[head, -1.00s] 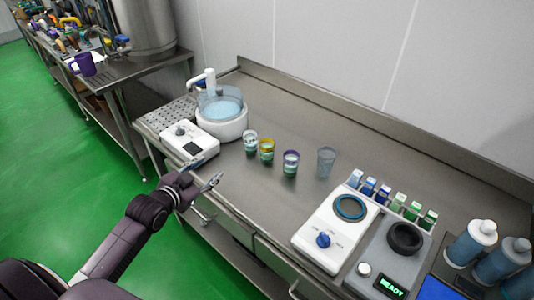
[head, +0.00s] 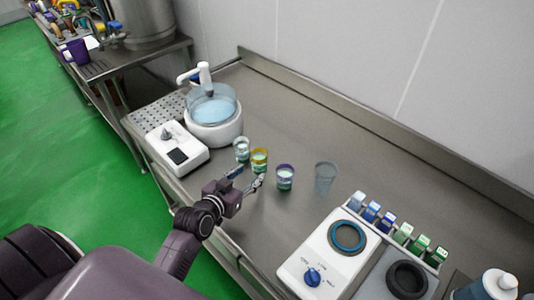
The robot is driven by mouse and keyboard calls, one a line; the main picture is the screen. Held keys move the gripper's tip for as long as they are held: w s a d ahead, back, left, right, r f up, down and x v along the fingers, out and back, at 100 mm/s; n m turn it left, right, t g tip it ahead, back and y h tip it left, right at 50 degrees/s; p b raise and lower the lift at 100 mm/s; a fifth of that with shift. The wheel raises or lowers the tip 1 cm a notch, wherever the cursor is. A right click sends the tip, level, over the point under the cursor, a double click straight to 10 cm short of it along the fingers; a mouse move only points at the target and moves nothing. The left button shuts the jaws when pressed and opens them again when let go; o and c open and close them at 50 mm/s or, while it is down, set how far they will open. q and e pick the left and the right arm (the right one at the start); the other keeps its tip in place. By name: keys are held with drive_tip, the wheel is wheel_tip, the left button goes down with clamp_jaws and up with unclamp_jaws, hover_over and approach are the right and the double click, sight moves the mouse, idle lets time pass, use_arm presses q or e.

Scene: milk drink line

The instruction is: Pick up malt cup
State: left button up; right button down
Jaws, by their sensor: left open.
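Three small filled cups stand in a row on the steel counter: one with a pale rim (head: 241,150), one with a yellow rim (head: 259,160) and one with a purple rim (head: 285,177). No readable label shows which is the malt cup. A clear, empty-looking cup (head: 326,178) stands to their right. My left gripper (head: 247,178) is open and empty, just in front of the yellow-rimmed cup. Its fingers partly overlap that cup's lower part in the picture; I cannot tell whether they touch it. My right gripper is not in view.
A white machine with a water bowl (head: 213,118) and a control box (head: 177,150) stand left of the cups. A white dial unit (head: 325,262), a black-ringed unit (head: 407,280) and several small cartons (head: 403,233) stand right. The counter (head: 330,125) behind the cups is clear.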

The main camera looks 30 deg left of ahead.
sight(256, 166)
use_arm(q)
drive_tip(key=shift+w+f, duration=0.1)
drive_tip(key=shift+w, duration=0.7)
drive_tip(key=shift+w+p, duration=0.35)
drive_tip(key=shift+w, duration=0.1)
drive_tip(key=shift+w+d+f+p, duration=0.1)
drive_tip(key=shift+w+p, duration=0.4)
drive_tip(key=shift+w, duration=0.7)
drive_tip(key=shift+x, duration=1)
drive_tip(key=shift+w+f, duration=0.2)
drive_tip(key=shift+f, duration=0.05)
drive_tip(key=c, duration=1.1)
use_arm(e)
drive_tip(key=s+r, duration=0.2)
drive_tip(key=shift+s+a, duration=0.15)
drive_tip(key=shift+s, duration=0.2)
